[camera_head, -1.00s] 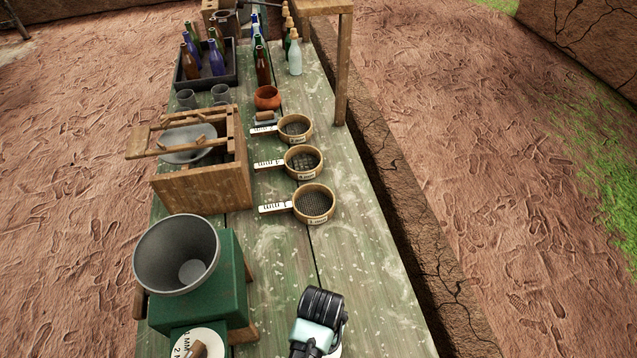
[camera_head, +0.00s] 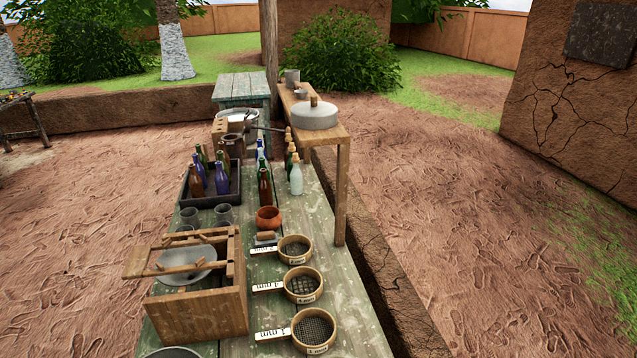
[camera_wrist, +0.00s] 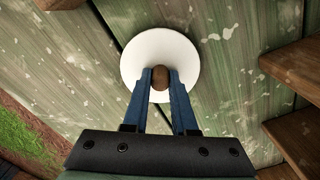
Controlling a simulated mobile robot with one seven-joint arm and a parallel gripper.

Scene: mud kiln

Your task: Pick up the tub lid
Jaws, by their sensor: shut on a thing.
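The tub lid (camera_wrist: 158,46) is a white round disc with a short brown knob in the middle, seen from above in the wrist view. My gripper (camera_wrist: 160,78) has its two blue fingers shut on the brown knob, one on each side. The lid is over green, worn planks. I cannot tell whether it touches them or is held above. Neither my gripper nor this white lid shows in the head view.
A wooden box frame (camera_head: 203,310) with a bowl, several sieves (camera_head: 304,285), a clay pot (camera_head: 268,218) and a bottle tray (camera_head: 235,190) crowd the green table. A raised wooden shelf (camera_head: 341,131) bears a grey lidded vessel (camera_head: 315,119). Brown wood (camera_wrist: 300,140) is close at right in the wrist view.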

